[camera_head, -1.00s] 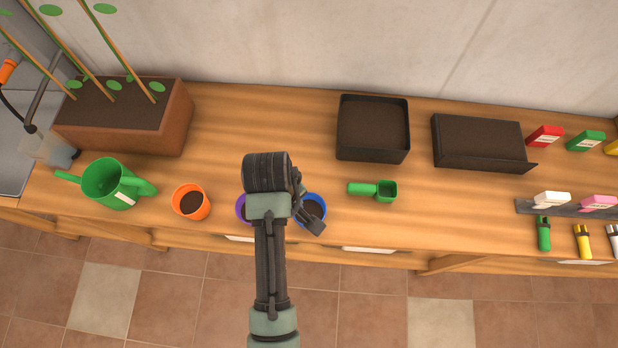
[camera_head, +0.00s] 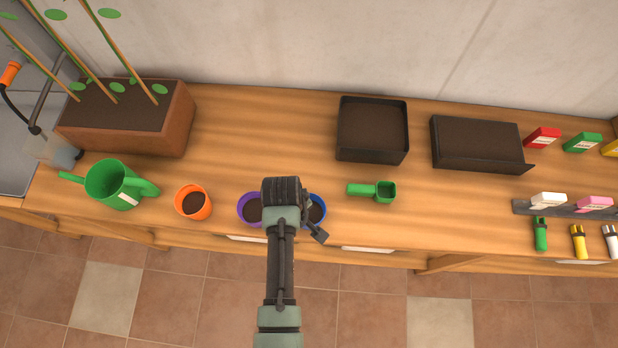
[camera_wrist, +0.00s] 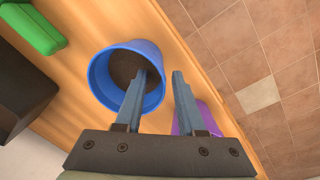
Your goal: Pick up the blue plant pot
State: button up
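The blue plant pot (camera_head: 317,212) stands on the wooden bench and is partly hidden by my arm in the head view. In the wrist view the blue plant pot (camera_wrist: 152,101) is seen from above, with dark soil in it. My gripper (camera_wrist: 160,72) is open. One finger overlaps the inside of the pot and the other is outside the rim, with the near wall of the pot between them. I cannot tell whether either finger touches the pot.
A purple pot (camera_head: 246,208) stands close on the left, and an orange pot (camera_head: 193,203) and green watering can (camera_head: 112,184) are further left. A green scoop (camera_head: 372,191) lies to the right. A black soil tray (camera_head: 372,158) is behind.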

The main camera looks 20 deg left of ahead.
grip_shut()
jog(key=shift+r, duration=0.1)
dwell(1.2)
